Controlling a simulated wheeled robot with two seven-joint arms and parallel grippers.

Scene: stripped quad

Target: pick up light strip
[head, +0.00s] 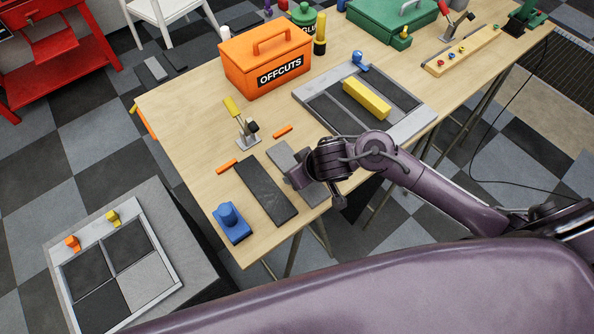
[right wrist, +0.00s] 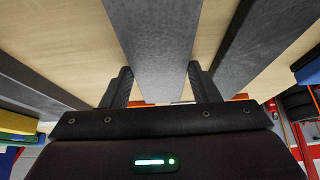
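The light grey strip (head: 283,156) lies lengthwise near the table's near edge, right of a dark strip (head: 265,190). My right gripper (head: 300,180) is low over its middle and hides part of it. In the right wrist view the light strip (right wrist: 160,40) runs between the two fingers of my right gripper (right wrist: 161,70), with one fingertip at each long edge. I cannot tell whether the fingers press on it or stand just clear. The strip looks to be at table level. My left gripper is not in view.
The orange OFFCUTS box (head: 265,66) stands behind. A toggle clamp (head: 244,125), small orange pieces (head: 227,166) and a blue knobbed block (head: 231,224) are nearby. A grey tray (head: 408,127) with a yellow block (head: 366,99) is to the right. A panelled frame (head: 170,277) lies lower left.

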